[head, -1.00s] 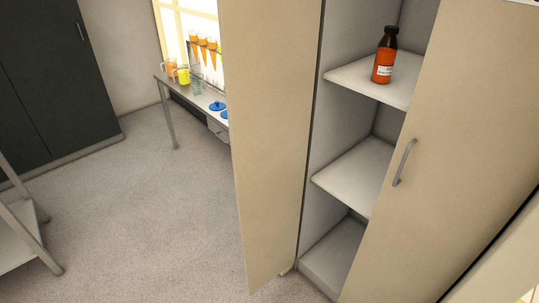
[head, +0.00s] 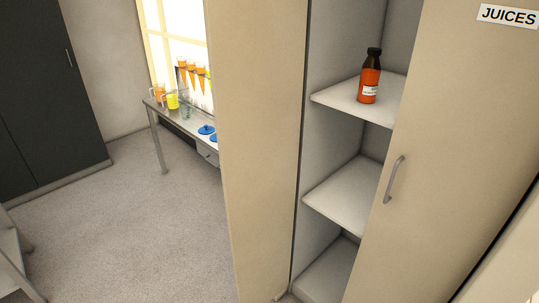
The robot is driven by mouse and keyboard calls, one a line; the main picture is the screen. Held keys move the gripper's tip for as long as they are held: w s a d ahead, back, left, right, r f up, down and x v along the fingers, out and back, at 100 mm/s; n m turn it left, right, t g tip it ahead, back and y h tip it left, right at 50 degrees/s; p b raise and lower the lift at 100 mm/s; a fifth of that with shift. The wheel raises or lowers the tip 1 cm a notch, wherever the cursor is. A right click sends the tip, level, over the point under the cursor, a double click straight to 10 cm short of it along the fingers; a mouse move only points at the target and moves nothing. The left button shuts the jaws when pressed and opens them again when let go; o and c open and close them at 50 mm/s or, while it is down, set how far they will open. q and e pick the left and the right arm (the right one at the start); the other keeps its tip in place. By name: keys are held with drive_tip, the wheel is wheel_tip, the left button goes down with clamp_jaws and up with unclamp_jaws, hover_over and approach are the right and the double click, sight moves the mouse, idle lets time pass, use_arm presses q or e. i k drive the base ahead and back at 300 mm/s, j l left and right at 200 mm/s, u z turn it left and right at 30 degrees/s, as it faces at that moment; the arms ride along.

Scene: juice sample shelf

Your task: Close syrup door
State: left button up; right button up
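A tall beige cabinet stands close in front of me. Its left door (head: 262,150) stands open, swung out toward me, and shows no handle on the face in view. Its right door (head: 450,160) carries a grey handle (head: 394,180) and a "JUICES" label (head: 508,15). Between the doors the shelves are open to view, and a dark-capped bottle of orange-red liquid (head: 369,78) stands upright on the upper shelf (head: 335,99). No label reading syrup shows. Neither of my grippers is in view.
A metal table (head: 190,130) with jugs (head: 172,99), blue lids (head: 206,130) and funnel-shaped orange containers stands behind the left door by a bright window. A dark cabinet (head: 45,100) stands at the far left. The floor (head: 130,230) between is clear. A rack edge (head: 15,262) shows lower left.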

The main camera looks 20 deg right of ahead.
sight(256, 49)
drive_tip(key=i+j+z, duration=0.1)
drive_tip(key=z, duration=1.2)
drive_tip(key=i+j+z, duration=0.15)
drive_tip(key=j+z, duration=0.25)
drive_tip(key=j, duration=0.15)
drive_tip(key=i+j+z, duration=0.1)
drive_tip(key=j+z, duration=0.3)
drive_tip(key=j, duration=0.2)
drive_tip(key=j+z, duration=0.4)
drive_tip(key=j, duration=1.15)
drive_tip(key=k+j+z, duration=0.15)
drive_tip(key=j, duration=0.8)
